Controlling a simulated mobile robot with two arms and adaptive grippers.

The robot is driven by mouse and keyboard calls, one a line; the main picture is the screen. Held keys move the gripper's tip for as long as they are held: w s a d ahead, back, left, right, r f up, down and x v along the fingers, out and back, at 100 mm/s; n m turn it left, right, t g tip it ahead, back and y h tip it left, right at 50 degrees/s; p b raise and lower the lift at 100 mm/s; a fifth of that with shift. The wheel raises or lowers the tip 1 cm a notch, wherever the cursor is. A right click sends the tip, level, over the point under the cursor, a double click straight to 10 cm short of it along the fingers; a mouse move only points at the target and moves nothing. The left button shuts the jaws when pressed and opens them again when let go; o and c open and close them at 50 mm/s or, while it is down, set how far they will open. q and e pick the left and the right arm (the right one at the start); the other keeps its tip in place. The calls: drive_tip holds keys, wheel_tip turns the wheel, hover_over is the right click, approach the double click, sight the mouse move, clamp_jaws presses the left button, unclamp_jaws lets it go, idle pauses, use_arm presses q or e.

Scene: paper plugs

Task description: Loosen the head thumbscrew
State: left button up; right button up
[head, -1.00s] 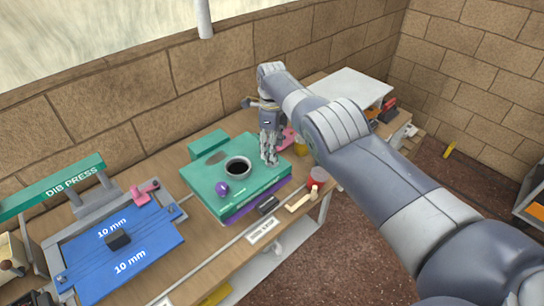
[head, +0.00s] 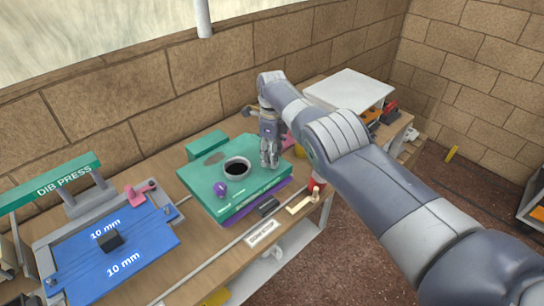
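A teal boxy unit (head: 245,199) sits on a purple base on the workbench. It has a round dark opening with a pale ring (head: 237,169) on top and a small purple knob (head: 220,188) at its front left. I cannot tell for sure whether this knob is the head thumbscrew. My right gripper (head: 269,163) points down at the right part of the unit's top, right of the ring and apart from the knob. Its fingers look close together, but their gap is too small to judge. Contact with the top is unclear. My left gripper is out of view.
A brick wall runs behind the bench.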

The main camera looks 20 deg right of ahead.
drive_tip(key=c, duration=0.6)
drive_tip(key=n, duration=1.1)
drive_tip(key=shift+n, duration=0.4)
drive_tip(key=n, duration=0.6)
drive_tip(key=shift+n+b, duration=0.3)
drive_tip(key=shift+b, duration=0.05)
drive_tip(key=n, duration=0.6)
drive_tip(key=shift+n, duration=0.4)
